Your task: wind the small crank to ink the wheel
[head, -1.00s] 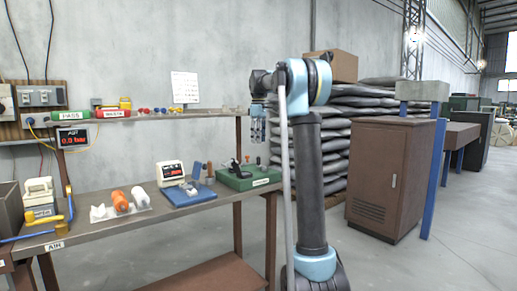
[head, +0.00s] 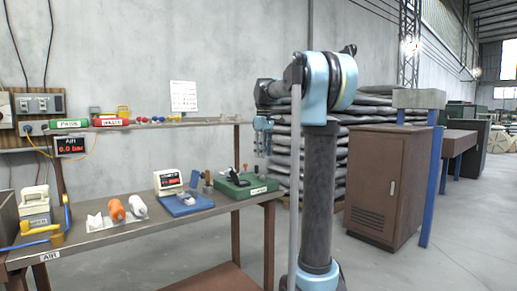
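A green box-like unit (head: 240,189) with a black lever or handle on top stands at the right end of the bench. A small crank and an inked wheel cannot be made out on it at this size. A blue-based device (head: 187,205) with small upright parts sits just left of it. My gripper (head: 263,140) hangs fingers down above and a little right of the green unit, clear of it and of the bench. No object shows in it. Its fingers are too small to tell open from shut.
Stacked grey sacks (head: 375,112) and a brown cabinet (head: 385,185) stand right.

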